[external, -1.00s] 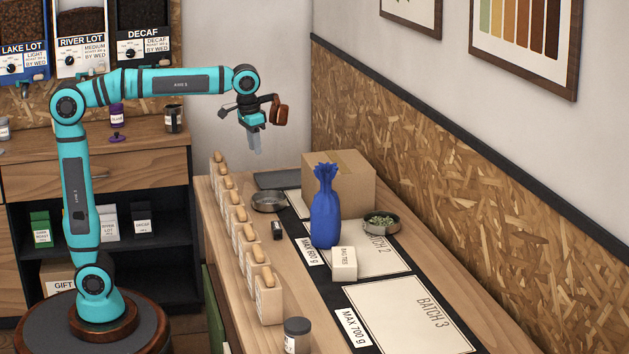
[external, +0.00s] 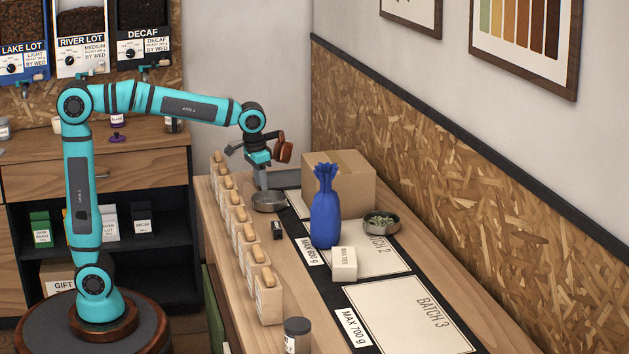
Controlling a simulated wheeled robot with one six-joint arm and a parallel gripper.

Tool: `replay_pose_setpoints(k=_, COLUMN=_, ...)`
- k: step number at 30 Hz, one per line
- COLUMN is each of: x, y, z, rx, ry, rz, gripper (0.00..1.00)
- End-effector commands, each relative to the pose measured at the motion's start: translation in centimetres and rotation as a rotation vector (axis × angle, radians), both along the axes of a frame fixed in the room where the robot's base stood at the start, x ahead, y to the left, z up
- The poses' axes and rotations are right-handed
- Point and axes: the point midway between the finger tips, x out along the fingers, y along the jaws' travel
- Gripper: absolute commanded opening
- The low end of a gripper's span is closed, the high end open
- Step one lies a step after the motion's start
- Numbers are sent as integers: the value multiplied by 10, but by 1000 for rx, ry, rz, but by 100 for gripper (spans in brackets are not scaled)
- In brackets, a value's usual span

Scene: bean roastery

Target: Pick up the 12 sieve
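Two round, shallow dark metal pans that look like sieves are on the counter; no size number is readable on either. One sieve (external: 270,203) is at the far end and appears empty. The other sieve (external: 366,224) is to the right, behind the blue bag, and holds greenish beans. My gripper (external: 263,187) points down just above the empty-looking sieve, near its back rim. Its fingers overlap in this view, so their opening and any contact with the rim are unclear.
A tied blue bag (external: 326,215) stands mid-counter before a cardboard box (external: 345,180). A small white box (external: 344,263) sits near it. Several wooden-handled blocks (external: 267,298) line the left edge. A dark jar (external: 297,337) is at the front. The Batch 3 mat (external: 400,310) is clear.

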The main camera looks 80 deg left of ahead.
Motion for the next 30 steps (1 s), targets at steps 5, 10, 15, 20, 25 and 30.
replay_pose_setpoints(k=5, x=3, y=0, z=-24, rx=0, ry=0, rz=0, gripper=30)
replay_pose_setpoints(k=10, x=4, y=0, z=-27, rx=-1, ry=-1, rz=0, gripper=30)
replay_pose_setpoints(k=15, x=4, y=0, z=-27, rx=-1, ry=-1, rz=1, gripper=17)
replay_pose_setpoints(k=20, x=4, y=0, z=-27, rx=-1, ry=-1, rz=0, gripper=0)
replay_pose_setpoints(k=25, x=4, y=0, z=-27, rx=-1, ry=-1, rz=0, gripper=0)
replay_pose_setpoints(k=30, x=4, y=0, z=-23, rx=-1, ry=-2, rz=0, gripper=0)
